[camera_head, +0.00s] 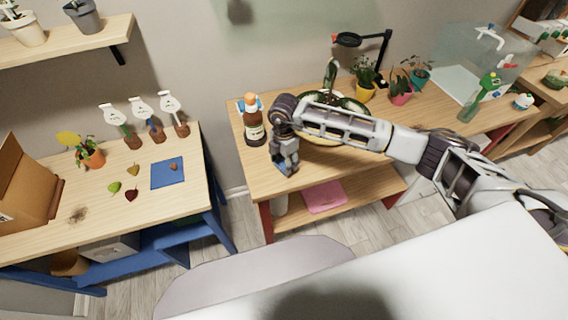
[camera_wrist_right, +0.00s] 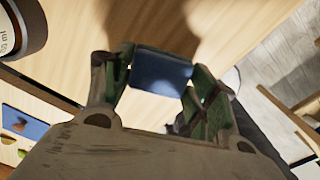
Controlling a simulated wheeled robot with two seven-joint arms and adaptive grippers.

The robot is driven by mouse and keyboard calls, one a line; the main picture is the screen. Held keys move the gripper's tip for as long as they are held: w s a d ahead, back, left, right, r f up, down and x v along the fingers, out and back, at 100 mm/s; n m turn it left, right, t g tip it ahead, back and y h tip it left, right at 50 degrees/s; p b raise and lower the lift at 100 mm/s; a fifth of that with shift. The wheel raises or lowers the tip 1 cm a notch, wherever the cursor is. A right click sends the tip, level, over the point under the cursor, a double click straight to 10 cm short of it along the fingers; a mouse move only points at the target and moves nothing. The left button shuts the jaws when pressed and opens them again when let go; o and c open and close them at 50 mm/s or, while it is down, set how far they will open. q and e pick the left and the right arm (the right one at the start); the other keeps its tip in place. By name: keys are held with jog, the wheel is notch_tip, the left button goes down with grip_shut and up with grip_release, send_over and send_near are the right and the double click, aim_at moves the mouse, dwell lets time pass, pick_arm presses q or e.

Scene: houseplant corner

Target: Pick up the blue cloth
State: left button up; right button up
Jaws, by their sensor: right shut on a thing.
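My right gripper (camera_head: 285,168) is over the left part of the middle wooden table, pointing down, just right of a brown bottle (camera_head: 255,130). In the right wrist view my right gripper (camera_wrist_right: 160,85) has its two green-padded fingers on either side of a small blue cloth (camera_wrist_right: 161,72), shut on it. The cloth looks folded and flat-faced, with wood behind it. I cannot tell whether it touches the tabletop. In the head view the gripper mostly hides it. My left gripper is not in view.
The brown bottle stands close to the gripper. Behind my forearm are a plant in a bowl, a black lamp (camera_head: 348,40) and small potted plants (camera_head: 401,92). A pink cloth (camera_head: 324,197) lies on the lower shelf. The left table holds a blue mat (camera_head: 160,181) and loose leaves.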

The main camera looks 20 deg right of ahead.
jog(key=shift+r+b, duration=0.7)
jog(key=shift+r, duration=3.65)
jog(key=shift+o, duration=1.2)
jog(key=shift+c, duration=1.2)
jog(key=shift+n, duration=0.3)
